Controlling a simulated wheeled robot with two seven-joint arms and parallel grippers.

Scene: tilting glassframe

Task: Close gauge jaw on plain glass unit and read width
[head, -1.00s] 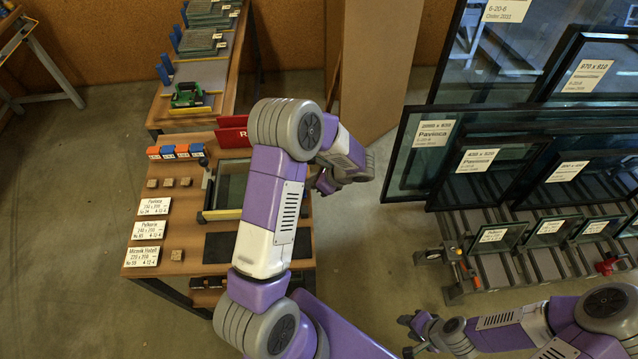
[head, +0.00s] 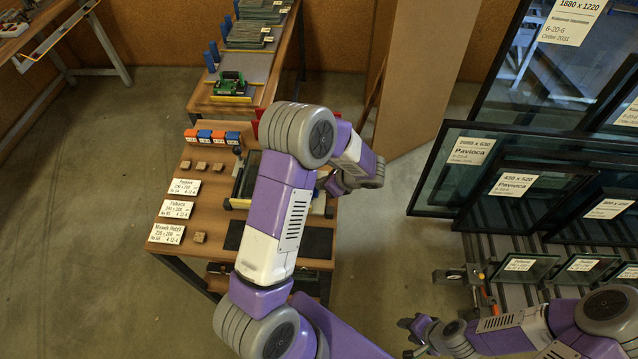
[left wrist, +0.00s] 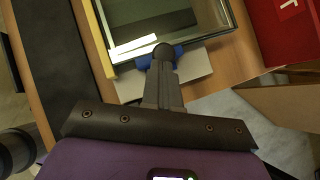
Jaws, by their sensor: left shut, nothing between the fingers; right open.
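The plain glass unit (head: 249,178) lies in the gauge on the wooden table, largely hidden by my left arm in the head view. The left wrist view shows the glass (left wrist: 150,22) with a dark edge frame. A blue gauge jaw (left wrist: 143,62) sits at its near edge; I cannot tell whether they touch. My left gripper (left wrist: 163,55) is shut and empty, its tips at a dark round knob beside the blue jaw. It also shows in the head view (head: 332,186). My right gripper (head: 408,336) is open and empty, away from the table. No width reading is legible.
Label cards (head: 184,188), small wooden blocks (head: 202,166) and orange and blue blocks (head: 212,136) stand on the table's left side. A dark mat (head: 318,240) lies at the front. A red box (left wrist: 285,25) is beside the gauge. A glass rack (head: 500,250) stands right.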

